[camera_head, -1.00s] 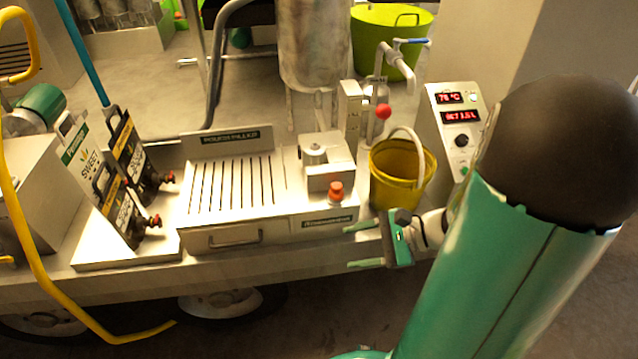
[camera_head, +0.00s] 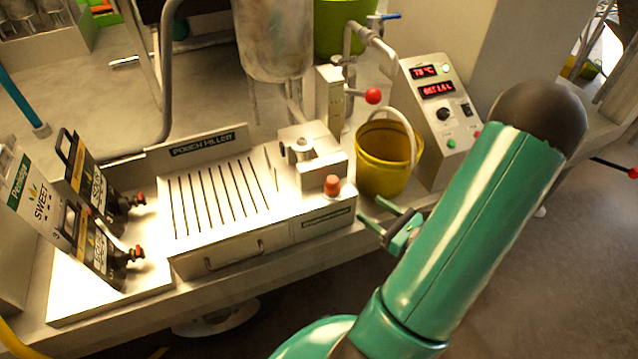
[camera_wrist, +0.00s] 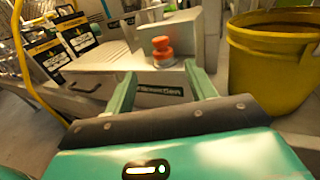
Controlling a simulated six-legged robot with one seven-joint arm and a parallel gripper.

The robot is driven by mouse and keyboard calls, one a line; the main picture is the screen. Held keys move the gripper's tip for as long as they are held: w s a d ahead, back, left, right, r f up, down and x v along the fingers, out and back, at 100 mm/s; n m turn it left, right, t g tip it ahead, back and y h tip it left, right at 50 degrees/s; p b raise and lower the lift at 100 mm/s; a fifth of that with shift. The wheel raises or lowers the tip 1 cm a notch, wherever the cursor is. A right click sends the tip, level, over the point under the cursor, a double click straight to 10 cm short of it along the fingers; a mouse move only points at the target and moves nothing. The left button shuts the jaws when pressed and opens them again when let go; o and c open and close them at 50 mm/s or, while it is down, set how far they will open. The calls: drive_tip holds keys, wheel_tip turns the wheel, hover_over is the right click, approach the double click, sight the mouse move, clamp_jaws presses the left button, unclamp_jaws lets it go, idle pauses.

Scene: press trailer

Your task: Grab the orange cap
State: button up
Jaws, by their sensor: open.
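The orange cap (camera_head: 332,185) sits upright on the front right part of the pouch filler machine (camera_head: 224,190). In the wrist view the orange cap (camera_wrist: 162,48) stands ahead, between and beyond my two fingertips. My gripper (camera_head: 374,212) is open and empty, to the right of and slightly below the cap in the head view, apart from it. In the wrist view my gripper (camera_wrist: 163,82) has its green fingers spread towards the front of the machine.
A yellow bucket (camera_head: 382,175) stands just right of the cap. A control box with red displays (camera_head: 437,115) is further right. A steel tank (camera_head: 275,40) hangs behind the machine.

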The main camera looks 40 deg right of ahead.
sight(337, 183)
drive_tip(key=w, duration=0.7)
drive_tip(key=shift+w+a, duration=0.2)
drive_tip(key=shift+w, duration=0.15)
drive_tip(key=shift+w+a+r, duration=0.1)
drive_tip(key=shift+w+a, duration=0.05)
drive_tip(key=shift+w, duration=0.75)
drive_tip(key=shift+w+a+r, duration=0.1)
drive_tip(key=shift+w+a, duration=0.05)
drive_tip(key=shift+w, duration=0.7)
drive_tip(key=shift+w+a+r, duration=0.1)
drive_tip(key=shift+w+a, duration=0.05)
drive_tip(key=shift+w, duration=0.75)
drive_tip(key=c, duration=1.2)
drive_tip(key=shift+o, duration=0.2)
drive_tip(key=shift+r, duration=0.15)
